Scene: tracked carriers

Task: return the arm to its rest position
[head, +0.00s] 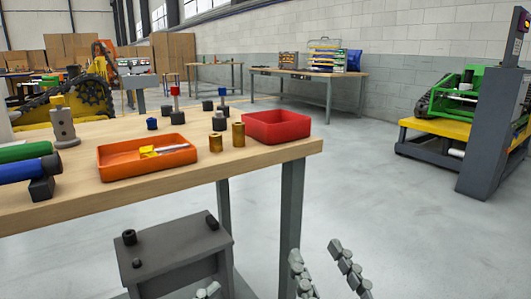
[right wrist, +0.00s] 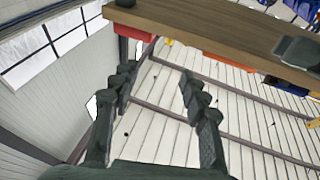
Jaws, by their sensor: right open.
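My right gripper (head: 316,252) is at the bottom of the head view, to the right of the workbench's front leg and below the level of its top. Its two grey segmented fingers stand apart with nothing between them. In the right wrist view the same open fingers (right wrist: 157,80) show empty, clear of the bench edge. A small grey fingertip (head: 208,291) at the bottom edge of the head view seems to be my left gripper. The rest of it is out of frame, so its opening cannot be told.
The wooden workbench (head: 90,205) carries an orange tray (head: 118,170), a red bin (head: 276,137), brass cylinders (head: 239,135) and several small parts. A grey box (head: 178,255) stands below. Open floor (head: 385,190) lies to the right, before a grey post (head: 490,130) and yellow-topped carrier (head: 425,130).

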